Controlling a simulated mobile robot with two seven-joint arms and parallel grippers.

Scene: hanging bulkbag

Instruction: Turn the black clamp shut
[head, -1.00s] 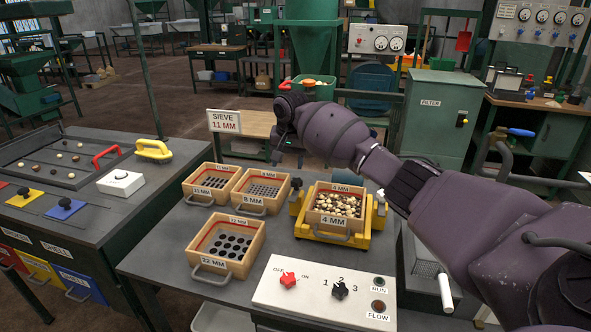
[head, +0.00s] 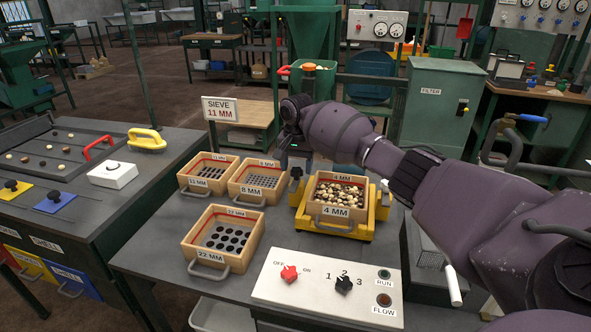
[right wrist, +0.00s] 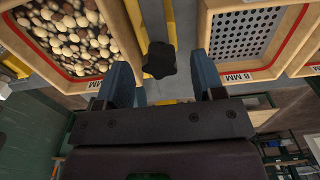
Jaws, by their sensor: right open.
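The black clamp (right wrist: 159,60) is a lobed knob on the yellow sieve holder (head: 348,233). It sits at the holder's left side, beside the 4 MM sieve box (head: 335,217) full of nuts. In the head view the clamp (head: 296,172) is small and partly covered by my right gripper (head: 295,164). In the right wrist view my right gripper (right wrist: 162,78) is open, with its two blue fingers either side of the clamp's line. The knob shows between and just beyond the fingertips; I cannot tell contact. My left gripper is out of view.
The 8 MM box (head: 253,191) stands close left of the clamp. The 11 MM box (head: 203,182) and 22 MM box (head: 222,251) are further left. A control panel (head: 315,288) with red and black knobs is in front. A sieve sign (head: 220,110) stands behind.

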